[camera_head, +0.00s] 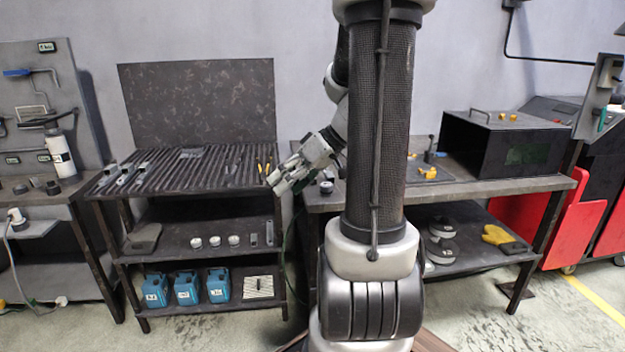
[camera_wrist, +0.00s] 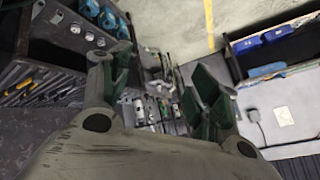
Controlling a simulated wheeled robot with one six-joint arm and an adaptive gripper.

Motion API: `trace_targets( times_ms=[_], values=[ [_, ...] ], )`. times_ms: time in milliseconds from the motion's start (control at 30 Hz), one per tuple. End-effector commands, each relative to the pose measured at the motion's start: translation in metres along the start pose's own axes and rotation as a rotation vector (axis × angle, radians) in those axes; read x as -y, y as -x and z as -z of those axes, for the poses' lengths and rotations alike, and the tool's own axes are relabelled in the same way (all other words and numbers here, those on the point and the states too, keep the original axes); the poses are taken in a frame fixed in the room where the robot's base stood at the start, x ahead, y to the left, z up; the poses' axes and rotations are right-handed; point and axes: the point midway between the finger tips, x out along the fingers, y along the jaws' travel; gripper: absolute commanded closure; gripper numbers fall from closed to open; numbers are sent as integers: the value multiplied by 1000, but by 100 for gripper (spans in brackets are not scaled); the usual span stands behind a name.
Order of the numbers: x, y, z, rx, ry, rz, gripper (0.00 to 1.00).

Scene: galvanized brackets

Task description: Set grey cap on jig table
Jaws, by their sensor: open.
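My gripper (camera_head: 282,180) is at the gap between the slatted table and the right-hand table, in front of the slatted table's right end. In the wrist view its two fingers (camera_wrist: 165,85) are spread, with nothing held between them. A small dark round piece with a pale top (camera_head: 327,187) stands on the right-hand table (camera_head: 480,186), just right of the gripper. Several pale round caps (camera_head: 214,241) sit on the middle shelf under the slatted table. I cannot tell which piece is the grey cap, or which table is the jig table.
The slatted table (camera_head: 175,172) holds metal brackets (camera_head: 125,174) and yellow-handled tools (camera_head: 262,166). A black box (camera_head: 510,140) and a plate with yellow parts (camera_head: 430,173) occupy the right-hand table. My arm hides part of that table.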

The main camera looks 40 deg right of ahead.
Motion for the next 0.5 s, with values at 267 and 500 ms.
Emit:
trace_targets(
  times_ms=[267, 500],
  values=[
    [107, 46, -57, 317, -52, -259, 38],
    [118, 83, -71, 251, -91, -488, 38]
  ],
)
